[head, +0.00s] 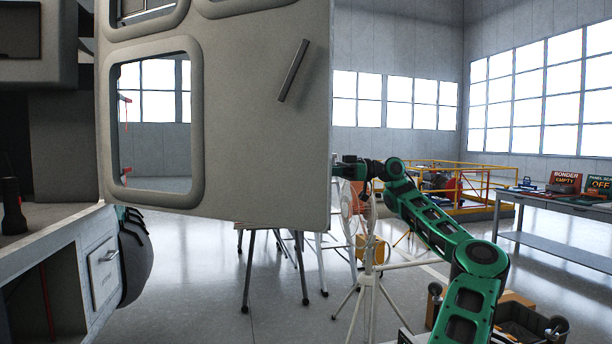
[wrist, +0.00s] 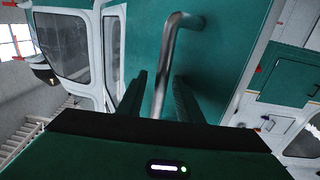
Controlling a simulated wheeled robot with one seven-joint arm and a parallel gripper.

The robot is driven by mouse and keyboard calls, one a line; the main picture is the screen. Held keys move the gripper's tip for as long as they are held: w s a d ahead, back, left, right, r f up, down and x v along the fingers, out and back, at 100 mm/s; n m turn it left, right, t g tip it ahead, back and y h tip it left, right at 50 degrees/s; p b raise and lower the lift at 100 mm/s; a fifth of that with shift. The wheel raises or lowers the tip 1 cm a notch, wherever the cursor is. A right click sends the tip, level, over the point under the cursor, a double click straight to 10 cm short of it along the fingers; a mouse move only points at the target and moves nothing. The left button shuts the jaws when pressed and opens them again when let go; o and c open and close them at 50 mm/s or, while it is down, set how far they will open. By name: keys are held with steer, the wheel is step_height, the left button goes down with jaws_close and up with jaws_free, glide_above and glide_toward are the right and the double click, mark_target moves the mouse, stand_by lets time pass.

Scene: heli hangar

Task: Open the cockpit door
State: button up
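The cockpit door (head: 250,130) stands swung open in the head view, its grey inner face with a window and a dark slanted bar (head: 293,70) towards me. My green arm reaches to the door's right edge, and the gripper end is hidden behind it. In the wrist view, a metal bar handle (wrist: 170,60) on a teal panel (wrist: 225,50) runs down between the two dark fingers of my gripper (wrist: 160,88). The fingers are apart, with gaps on both sides of the handle. Whether the handle's lower part touches a finger is hidden.
At left is a grey cabin interior with a counter and drawer (head: 104,258). Below the door are stand legs (head: 248,275). A white fan (head: 350,210) on a tripod stands near my arm. A workbench (head: 560,230) and yellow railings (head: 480,180) are at right. Some floor between is open.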

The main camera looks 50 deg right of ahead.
steer(key=shift+d, duration=0.1)
steer(key=v, duration=1)
steer(key=shift+s+d, duration=0.2)
steer(key=shift+d, duration=0.05)
stand_by(0.4)
